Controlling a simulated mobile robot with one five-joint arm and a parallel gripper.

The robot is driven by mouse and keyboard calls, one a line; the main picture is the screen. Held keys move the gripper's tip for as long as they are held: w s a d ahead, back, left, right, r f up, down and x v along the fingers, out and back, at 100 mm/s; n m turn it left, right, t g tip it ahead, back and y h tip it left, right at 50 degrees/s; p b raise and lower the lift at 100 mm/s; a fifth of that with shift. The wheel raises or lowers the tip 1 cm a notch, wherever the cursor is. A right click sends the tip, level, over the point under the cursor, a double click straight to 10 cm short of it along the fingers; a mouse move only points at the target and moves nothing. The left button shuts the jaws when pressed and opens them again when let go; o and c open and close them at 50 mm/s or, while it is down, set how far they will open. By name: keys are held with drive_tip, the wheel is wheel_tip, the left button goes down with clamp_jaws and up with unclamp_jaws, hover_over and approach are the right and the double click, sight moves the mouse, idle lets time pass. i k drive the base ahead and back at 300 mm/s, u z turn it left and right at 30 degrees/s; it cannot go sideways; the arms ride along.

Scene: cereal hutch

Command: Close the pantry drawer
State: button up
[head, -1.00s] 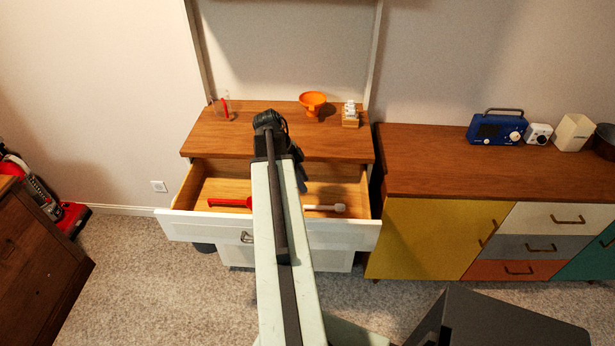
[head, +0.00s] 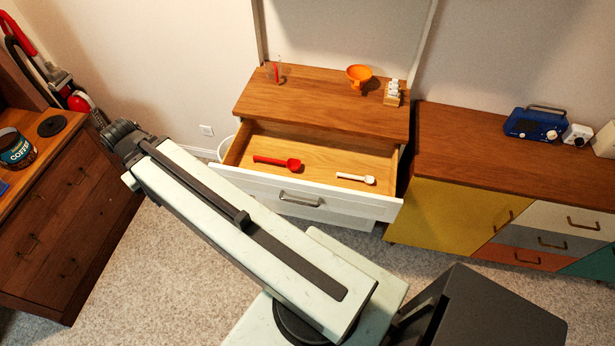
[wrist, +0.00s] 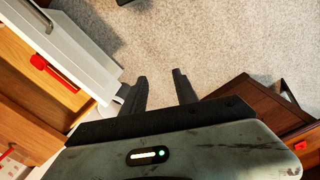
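The pantry drawer (head: 240,178) is pulled out from the white and wood hutch in the head view. Its white front has a metal handle (head: 300,199). A red scoop (head: 277,162) and a white scoop (head: 356,178) lie inside. In the wrist view the drawer front (wrist: 75,50) and red scoop (wrist: 52,70) show at the left. My gripper (wrist: 160,82) points down over carpet, fingers apart and empty, to the side of the drawer. In the head view my arm reaches to the left, and its fingertips are hidden.
The hutch top (head: 320,100) holds an orange funnel (head: 359,74) and small items. A wooden cabinet (head: 70,200) with a coffee can (head: 14,148) stands at left. A yellow-doored sideboard (head: 450,215) stands close at right. Carpet in front is clear.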

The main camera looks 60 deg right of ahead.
sight(322, 155)
drive_tip(key=z, duration=1.65)
